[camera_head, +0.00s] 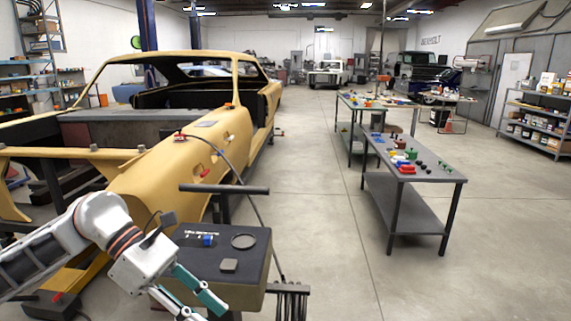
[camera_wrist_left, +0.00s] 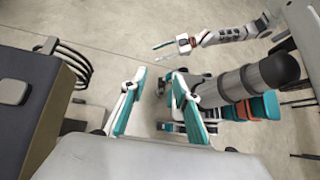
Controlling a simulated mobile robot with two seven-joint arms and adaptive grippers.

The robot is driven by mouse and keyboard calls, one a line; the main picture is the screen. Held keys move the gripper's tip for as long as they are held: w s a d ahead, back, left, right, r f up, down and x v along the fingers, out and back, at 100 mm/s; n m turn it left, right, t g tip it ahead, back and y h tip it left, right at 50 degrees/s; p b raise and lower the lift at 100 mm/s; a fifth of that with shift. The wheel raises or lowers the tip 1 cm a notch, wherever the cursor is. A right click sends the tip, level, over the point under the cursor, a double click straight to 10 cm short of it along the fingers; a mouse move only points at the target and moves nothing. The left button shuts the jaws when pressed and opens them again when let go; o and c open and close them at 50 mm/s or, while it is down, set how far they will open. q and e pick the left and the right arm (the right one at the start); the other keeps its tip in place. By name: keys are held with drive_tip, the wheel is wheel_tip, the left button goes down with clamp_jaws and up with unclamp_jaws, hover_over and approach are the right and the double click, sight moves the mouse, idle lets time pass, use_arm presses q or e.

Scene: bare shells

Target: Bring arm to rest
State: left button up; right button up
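My left arm comes in from the lower left in the head view. Its gripper (camera_head: 192,298) has teal fingers spread apart with nothing between them, beside the front of a dark-topped box. In the left wrist view the same gripper (camera_wrist_left: 157,108) shows both fingers wide apart over the floor and parts of my own base. My right arm reaches across the top of the left wrist view, with its small gripper (camera_wrist_left: 168,46) clear of other things. Its fingers are too small to judge. The right arm is outside the head view.
The dark-topped box (camera_head: 202,261) stands close to my left gripper; its side also fills the left of the wrist view (camera_wrist_left: 52,121). A yellow car body (camera_head: 165,178) is behind it. A grey workbench (camera_head: 436,173) with small coloured parts stands right. The floor between is clear.

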use_arm(q)
drive_tip(key=s+d+r+n+t+h, duration=0.2)
drive_tip(key=d+n+h, duration=0.75)
drive_tip(key=d, duration=0.25)
drive_tip(key=w+a+f+n+t+y, duration=0.4)
drive_tip(key=f+n+t, duration=0.45)
drive_tip(key=n, duration=0.55)
drive_tip(key=w+a+f+n+t+y, duration=0.2)
drive_tip(key=a+f+n+t+y, duration=0.45)
drive_tip(key=n, duration=0.75)
drive_tip(key=s+a+f+n+g+y, duration=0.2)
drive_tip(key=s+f+n, duration=0.4)
drive_tip(key=f, duration=0.6)
drive_tip(key=s+a+f+n+g+y, duration=0.2)
drive_tip(key=s+a+f+n+y, duration=0.2)
drive_tip(key=s+f, duration=0.6)
wheel_tip(320, 180, down, 4)
drive_tip(key=a+n, duration=0.2)
drive_tip(key=shift+s+r+n, duration=0.2)
drive_tip(key=shift+r+n, duration=0.05)
drive_tip(key=shift+n, duration=0.1)
